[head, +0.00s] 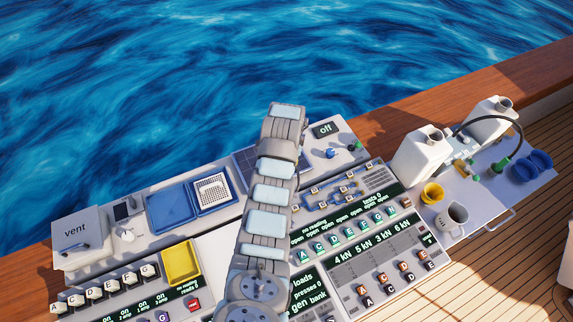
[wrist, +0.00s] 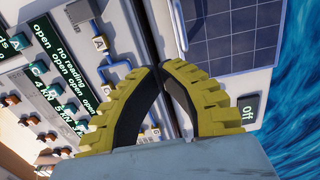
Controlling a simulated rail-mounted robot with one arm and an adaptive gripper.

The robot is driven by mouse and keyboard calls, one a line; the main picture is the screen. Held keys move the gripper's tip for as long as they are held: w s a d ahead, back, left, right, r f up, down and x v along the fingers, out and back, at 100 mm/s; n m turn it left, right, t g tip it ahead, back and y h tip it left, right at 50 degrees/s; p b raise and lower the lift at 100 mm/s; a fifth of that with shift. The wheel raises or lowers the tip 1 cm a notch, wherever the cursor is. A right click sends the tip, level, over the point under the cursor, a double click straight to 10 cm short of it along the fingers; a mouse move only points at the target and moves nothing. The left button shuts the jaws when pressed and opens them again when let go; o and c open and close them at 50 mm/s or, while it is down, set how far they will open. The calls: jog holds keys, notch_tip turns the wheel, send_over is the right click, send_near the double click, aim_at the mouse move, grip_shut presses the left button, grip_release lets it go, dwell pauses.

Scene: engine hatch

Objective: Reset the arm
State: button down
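My gripper (wrist: 160,70) shows in the wrist view. Its two yellow-green fingers with dark inner pads curve in and their tips meet, or very nearly so. Nothing is held between them; panel surface shows through the gap behind the tips. The gripper is above the seam between the panel with the text display (wrist: 72,75) and the dark gridded plate (wrist: 230,30). In the head view my arm (head: 268,194) stands over the middle of the console, and my gripper cannot be made out there.
A vent box (head: 78,238) and blue trays (head: 171,207) are at left, beside a yellow tray (head: 181,262). White jugs (head: 421,155), a yellow cup (head: 432,193), a grey pitcher (head: 453,216) and blue cups (head: 524,171) stand at right. Open water lies beyond the wooden rail (head: 400,108).

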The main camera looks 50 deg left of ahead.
jog(key=shift+d+r, duration=0.15)
jog(key=shift+r, duration=0.8)
